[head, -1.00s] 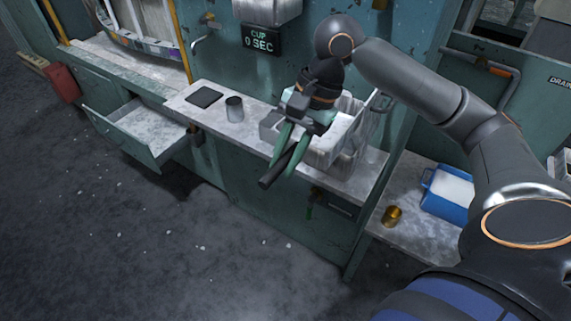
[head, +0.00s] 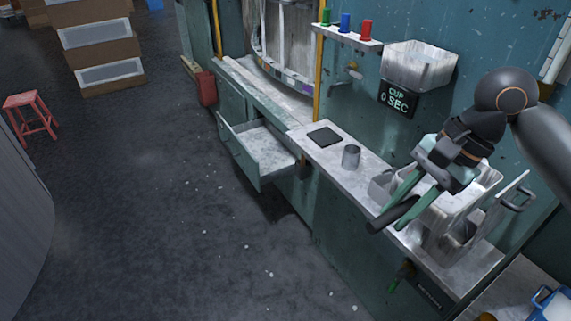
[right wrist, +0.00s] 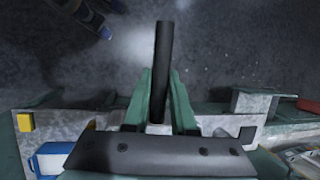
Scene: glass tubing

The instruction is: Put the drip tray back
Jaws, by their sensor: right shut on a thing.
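My right gripper (head: 402,198) has green fingers and is shut on a dark bar (head: 393,215). It holds the bar above the front edge of the bench, beside a white bin. In the right wrist view the black bar (right wrist: 163,60) sticks out straight from between the green fingers (right wrist: 160,100). No thing is plainly marked as the drip tray. A flat dark square (head: 325,137) lies on the bench, and a grey open drawer or tray (head: 262,148) juts out from the cabinet to its left; I cannot tell which is meant. My left gripper is not in view.
A metal cup (head: 351,156) stands on the bench (head: 340,180) near the dark square. A red stool (head: 30,115) and stacked boxes (head: 100,45) are at the far left. The floor (head: 170,210) before the bench is open.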

